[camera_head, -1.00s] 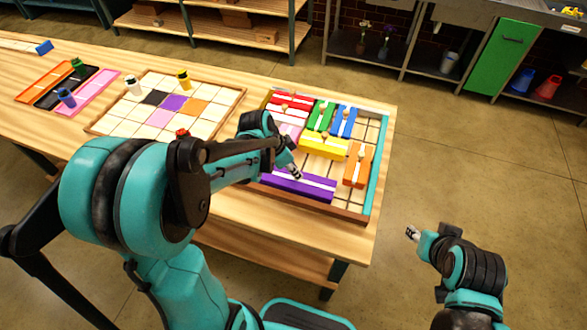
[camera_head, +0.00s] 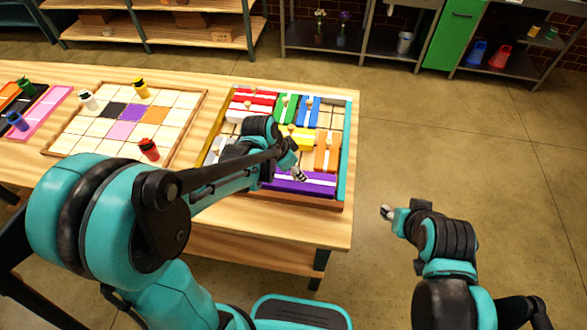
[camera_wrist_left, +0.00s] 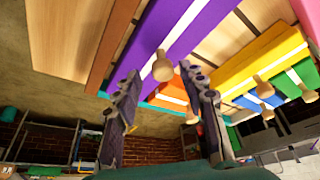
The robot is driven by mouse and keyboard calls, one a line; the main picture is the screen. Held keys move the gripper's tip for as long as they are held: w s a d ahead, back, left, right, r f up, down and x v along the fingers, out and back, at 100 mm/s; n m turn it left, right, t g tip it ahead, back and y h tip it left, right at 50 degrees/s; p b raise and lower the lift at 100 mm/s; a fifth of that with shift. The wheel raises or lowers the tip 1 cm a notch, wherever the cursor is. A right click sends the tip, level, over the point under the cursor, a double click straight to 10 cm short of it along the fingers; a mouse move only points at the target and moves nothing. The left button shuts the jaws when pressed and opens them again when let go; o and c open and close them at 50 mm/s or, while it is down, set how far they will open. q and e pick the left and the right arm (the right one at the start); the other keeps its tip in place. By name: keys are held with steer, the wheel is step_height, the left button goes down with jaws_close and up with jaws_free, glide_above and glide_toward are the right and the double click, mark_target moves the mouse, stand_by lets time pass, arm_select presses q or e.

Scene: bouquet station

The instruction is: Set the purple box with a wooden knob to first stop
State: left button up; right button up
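The purple box (camera_head: 315,183) has a white stripe and lies along the front of the sliding-block tray (camera_head: 348,135), its right end close to the teal right wall. Contact there is unclear. It also shows in the left wrist view (camera_wrist_left: 200,28), with its wooden knob (camera_wrist_left: 163,68) standing between my fingertips. My left gripper (camera_head: 300,174) is over this box. In the wrist view my left gripper (camera_wrist_left: 160,80) has its fingers apart on either side of the knob, with no clear contact. My right gripper (camera_head: 386,212) hangs off the table over the floor; its finger opening is too small to tell.
In the tray, an orange box (camera_head: 327,152) and a yellow box (camera_head: 303,133) lie behind the purple one. Red (camera_head: 252,101), green (camera_head: 286,107) and blue (camera_head: 308,113) boxes are farther back. A tile board (camera_head: 75,150) with small bottles stands left.

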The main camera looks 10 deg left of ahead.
arm_select(q)
steer(key=shift+a, duration=0.1)
steer(key=shift+s+a+r, duration=0.1)
steer(key=shift+r, duration=0.15)
steer(key=v, duration=1.1)
steer(key=shift+r, duration=0.2)
steer(key=s+a+f+n+t+y+b, duration=0.1)
steer(key=s+a+n+t, duration=0.1)
steer(key=s+a+n, duration=0.1)
steer(key=s+a+f+n+t+y+b, duration=0.1)
steer(key=s+a+f+n+t+y, duration=0.1)
steer(key=s+n, duration=0.4)
steer(key=shift+s+a+f, duration=0.25)
steer(key=shift+s+a, duration=0.15)
steer(key=shift+s, duration=0.65)
